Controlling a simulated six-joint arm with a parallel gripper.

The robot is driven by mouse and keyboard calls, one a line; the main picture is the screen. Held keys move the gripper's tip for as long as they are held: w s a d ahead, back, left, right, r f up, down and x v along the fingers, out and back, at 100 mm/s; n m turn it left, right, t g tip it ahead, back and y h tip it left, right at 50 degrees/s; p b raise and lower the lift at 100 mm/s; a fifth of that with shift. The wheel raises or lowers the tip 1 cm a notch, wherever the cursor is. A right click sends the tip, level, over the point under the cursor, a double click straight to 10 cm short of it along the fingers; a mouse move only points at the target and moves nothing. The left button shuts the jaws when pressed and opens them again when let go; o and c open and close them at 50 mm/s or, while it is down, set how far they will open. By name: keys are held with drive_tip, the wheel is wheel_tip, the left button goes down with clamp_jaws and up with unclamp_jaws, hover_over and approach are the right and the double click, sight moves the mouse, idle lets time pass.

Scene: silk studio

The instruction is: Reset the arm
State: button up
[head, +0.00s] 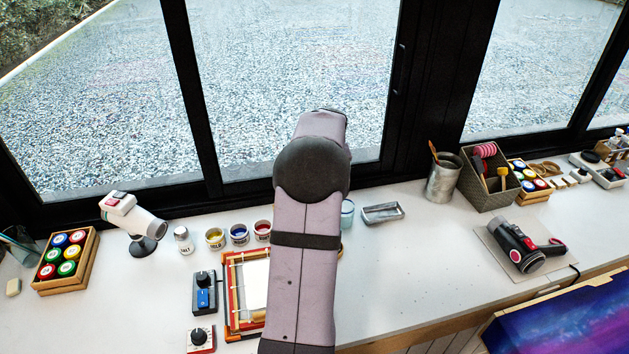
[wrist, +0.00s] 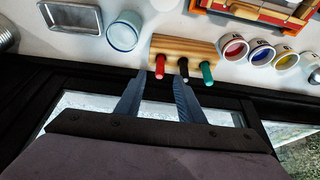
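My arm (head: 302,235) rises through the middle of the head view and bends away toward the window. My gripper is hidden behind it there. In the wrist view my gripper (wrist: 161,80) is open, its two dark blue-grey fingers spread apart with nothing between them. Just beyond the fingertips is a wooden block (wrist: 200,46) holding red, black and green handles. The red handle (wrist: 160,66) and black handle (wrist: 183,69) show near the tips; I cannot tell how far off they are.
A framed screen (head: 236,295), paint cups (head: 239,234) and a control box (head: 205,292) stand left of my arm. A light blue cup (head: 347,212), metal tray (head: 383,213) and metal can (head: 442,178) stand right. Black window frames (head: 195,100) run behind. The counter right of my arm is mostly clear.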

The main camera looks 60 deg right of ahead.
drive_tip(key=w+a+f+n+g+y, duration=0.15)
drive_tip(key=w+a, duration=0.25)
drive_tip(key=a, duration=1.1)
drive_tip(key=w+a+f+n+t+y, duration=0.1)
drive_tip(key=w+a+n, duration=0.3)
drive_tip(key=a, duration=1.2)
drive_tip(key=s+a+f+n+g, duration=0.1)
drive_tip(key=s+a, duration=0.5)
drive_tip(key=a, duration=0.3)
drive_tip(key=s+a+f+n+g, duration=0.1)
drive_tip(key=s+a+f+n, duration=0.1)
drive_tip(key=s+a, duration=0.4)
drive_tip(key=a, duration=0.4)
drive_tip(key=shift+s+a+f+g+y, duration=0.2)
drive_tip(key=shift+s+f+g+y, duration=0.05)
drive_tip(key=shift+s+g+y, duration=0.15)
drive_tip(key=shift+n, duration=0.25)
